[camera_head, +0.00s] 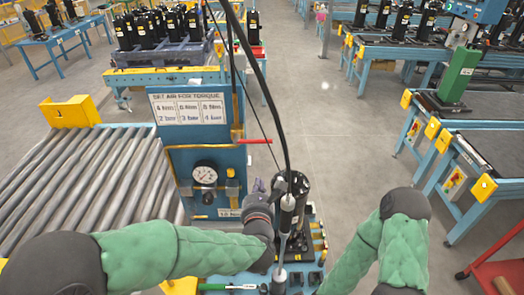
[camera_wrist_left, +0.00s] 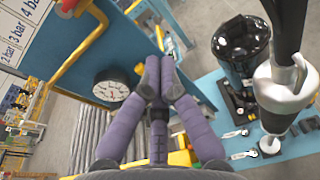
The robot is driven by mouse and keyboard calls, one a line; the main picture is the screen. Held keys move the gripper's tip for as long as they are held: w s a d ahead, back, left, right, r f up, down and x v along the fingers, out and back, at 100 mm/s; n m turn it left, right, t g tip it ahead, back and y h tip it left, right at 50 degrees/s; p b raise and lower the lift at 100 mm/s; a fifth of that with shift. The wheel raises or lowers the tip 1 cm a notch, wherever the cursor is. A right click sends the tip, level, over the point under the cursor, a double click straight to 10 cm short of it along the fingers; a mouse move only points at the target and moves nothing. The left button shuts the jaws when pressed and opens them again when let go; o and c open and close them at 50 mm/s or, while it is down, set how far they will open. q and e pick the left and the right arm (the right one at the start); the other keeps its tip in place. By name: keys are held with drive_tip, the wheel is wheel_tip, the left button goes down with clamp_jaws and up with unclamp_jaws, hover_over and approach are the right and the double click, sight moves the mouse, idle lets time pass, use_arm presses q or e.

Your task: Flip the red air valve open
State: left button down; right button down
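The red air valve handle (camera_head: 255,141) is a thin red lever lying level. It sticks out to the right from the yellow pipe at the blue panel's right edge. In the left wrist view, a small red piece (camera_wrist_left: 66,6) shows by the yellow pipe at the upper left, probably part of it. My left gripper (camera_head: 259,186) is below the lever in the head view and apart from it. In the left wrist view its purple fingers (camera_wrist_left: 163,72) come together, with nothing seen between them. My right forearm shows at the lower right; its gripper is out of view.
A pressure gauge (camera_head: 205,173) sits on the blue panel (camera_head: 200,152) under a torque sign (camera_head: 188,108). A black compressor (camera_head: 290,196) and a hanging tool (camera_head: 287,210) with its cable stand close right of my left gripper. A roller conveyor (camera_head: 85,180) lies left.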

use_arm(q)
drive_tip(key=r, duration=0.1)
drive_tip(key=r+n, duration=0.2)
drive_tip(key=shift+s+d+t, duration=0.25)
drive_tip(key=shift+s+t, duration=0.05)
drive_tip(key=shift+s, duration=0.1)
drive_tip(key=shift+w, duration=0.15)
drive_tip(key=w+f+p, duration=0.1)
drive_tip(key=w+f, duration=0.1)
drive_tip(key=w, duration=0.8)
drive_tip(key=r+p, duration=0.1)
drive_tip(key=r, duration=0.1)
drive_tip(key=s+r, duration=0.1)
drive_tip(key=r, duration=0.1)
drive_tip(key=shift+r+p, duration=0.2)
drive_tip(key=shift+p, duration=0.2)
drive_tip(key=shift+s, duration=0.1)
